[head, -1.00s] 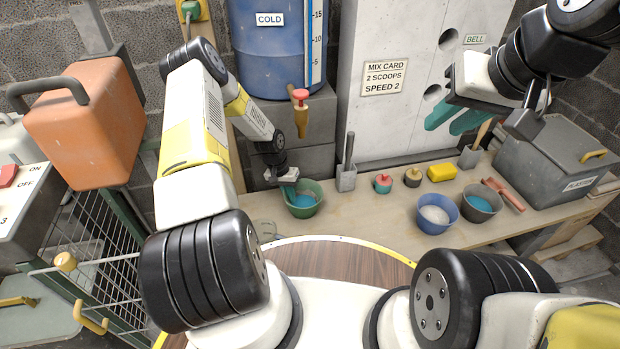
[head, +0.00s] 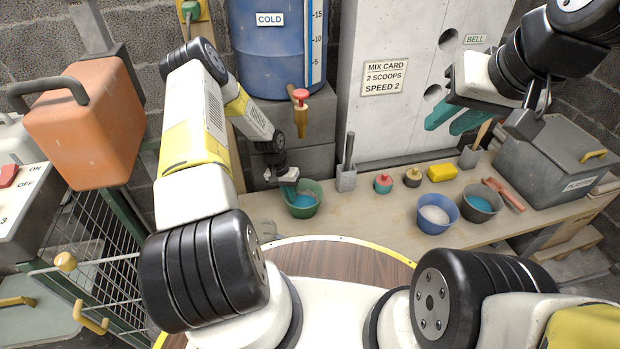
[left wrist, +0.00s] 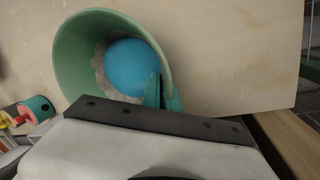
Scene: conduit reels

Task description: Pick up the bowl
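A green bowl (head: 308,207) with blue contents stands on the left part of the workbench. It also fills the upper left of the left wrist view (left wrist: 78,62), with a pale grey crust around the blue. My left gripper (head: 289,190) is at the bowl's left rim. In the left wrist view the teal fingertips (left wrist: 162,92) are close together, one inside the bowl and one outside, with the wall pinched between them. My right gripper (head: 455,120) is raised above the right side of the bench, its teal fingers apart and empty.
A grey holder (head: 346,181) stands behind the green bowl. A red-handled tap (head: 301,108) hangs above it.

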